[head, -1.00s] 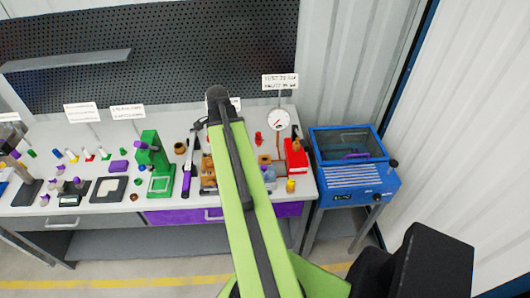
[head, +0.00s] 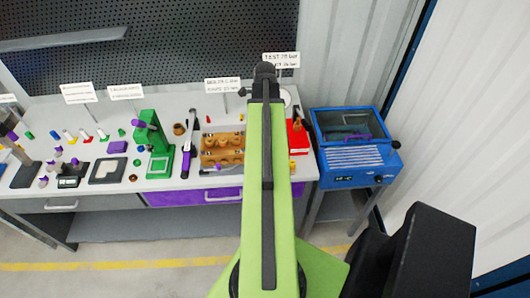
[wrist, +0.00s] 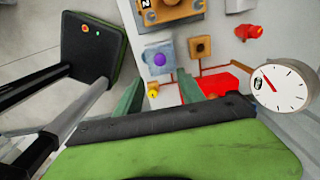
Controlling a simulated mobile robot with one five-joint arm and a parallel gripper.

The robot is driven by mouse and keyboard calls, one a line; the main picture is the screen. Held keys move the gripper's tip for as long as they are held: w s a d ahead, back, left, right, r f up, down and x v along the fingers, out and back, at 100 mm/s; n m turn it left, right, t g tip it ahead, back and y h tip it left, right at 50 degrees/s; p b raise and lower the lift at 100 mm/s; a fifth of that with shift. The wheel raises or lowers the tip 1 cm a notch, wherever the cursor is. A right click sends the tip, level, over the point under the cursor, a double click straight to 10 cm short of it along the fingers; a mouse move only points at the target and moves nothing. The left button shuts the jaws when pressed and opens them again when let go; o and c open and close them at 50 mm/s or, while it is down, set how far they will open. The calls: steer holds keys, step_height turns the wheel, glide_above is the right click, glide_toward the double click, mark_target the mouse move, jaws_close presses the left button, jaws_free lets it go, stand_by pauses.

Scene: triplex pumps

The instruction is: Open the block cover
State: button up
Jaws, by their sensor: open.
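A bronze-coloured block (head: 222,150) with round fittings stands on the bench left of my arm in the head view. Part of a similar bronze block (wrist: 172,10) shows at the top of the wrist view. A grey-blue block (wrist: 160,56) with a purple round part on top lies below it. I cannot tell which part is the block cover. My gripper (wrist: 158,90) is open and empty, its green fingers apart below the grey-blue block. In the head view my arm hides the bench beneath it and the fingers cannot be made out.
A round gauge (wrist: 280,87) stands right of my fingers, near a red part (wrist: 215,84). A small yellow piece (wrist: 153,90) is close to the fingers. A blue machine with a clear lid (head: 350,150) stands right of the bench. A green press (head: 154,145) stands to the left.

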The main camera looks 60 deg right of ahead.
step_height(320, 180, down, 11)
steer(key=b, duration=0.9)
steer(key=shift+r, duration=0.25)
jaws_close()
steer(key=shift+a, duration=0.1)
stand_by(0.4)
